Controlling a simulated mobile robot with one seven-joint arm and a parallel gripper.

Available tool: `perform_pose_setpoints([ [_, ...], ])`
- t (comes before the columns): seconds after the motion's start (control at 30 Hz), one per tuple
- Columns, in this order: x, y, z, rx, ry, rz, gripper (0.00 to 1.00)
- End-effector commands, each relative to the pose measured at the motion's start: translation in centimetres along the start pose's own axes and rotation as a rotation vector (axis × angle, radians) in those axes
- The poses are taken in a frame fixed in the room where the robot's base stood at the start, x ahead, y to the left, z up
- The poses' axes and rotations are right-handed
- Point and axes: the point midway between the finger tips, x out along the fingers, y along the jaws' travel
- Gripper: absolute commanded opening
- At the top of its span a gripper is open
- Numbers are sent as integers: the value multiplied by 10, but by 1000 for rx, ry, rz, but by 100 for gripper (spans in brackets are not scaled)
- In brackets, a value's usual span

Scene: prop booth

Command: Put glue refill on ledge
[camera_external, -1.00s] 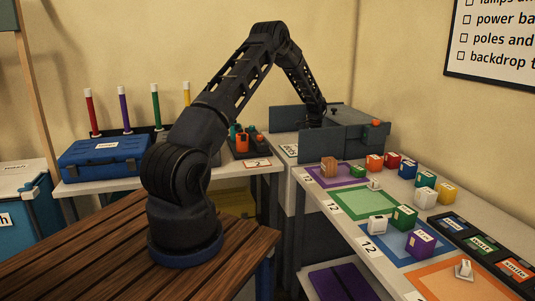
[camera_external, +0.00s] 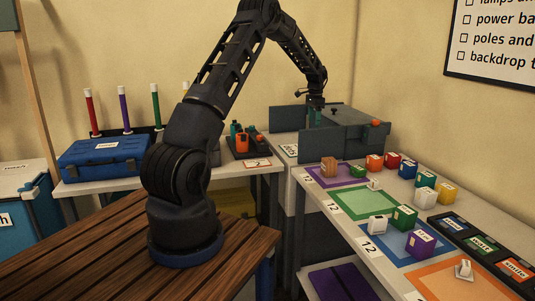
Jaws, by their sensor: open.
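A small teal piece (camera_external: 315,116), possibly the glue refill, shows upright at the grey panelled structure (camera_external: 350,138) at the back, with its lower part hidden behind a grey panel. My gripper (camera_external: 316,104) is open just above it. The fingers are small and dark here, and I cannot tell whether they still touch the piece. I cannot make out for certain which surface is the ledge. Other teal and orange pieces (camera_external: 243,140) stand in a dark tray left of the structure.
An orange knob (camera_external: 376,122) sits at the structure's right side. The right table holds several coloured blocks, a purple block (camera_external: 421,243) among them, and coloured mats (camera_external: 365,203). A blue toolbox (camera_external: 103,157) and upright coloured tubes are at left.

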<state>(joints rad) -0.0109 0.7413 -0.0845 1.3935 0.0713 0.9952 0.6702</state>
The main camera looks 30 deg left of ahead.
Motion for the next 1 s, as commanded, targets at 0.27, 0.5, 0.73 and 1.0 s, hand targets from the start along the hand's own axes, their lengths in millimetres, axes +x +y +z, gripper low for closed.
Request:
perform_pose_setpoints([
  [0.27, -95, 36, 46, -91, 34, -42, 61],
  [0.5, -163, 76, 94, -174, 67, -73, 61],
  [0.73, -214, 118, 145, -256, 102, -99, 61],
  [1.0, -258, 171, 210, -355, 147, -122, 61],
])
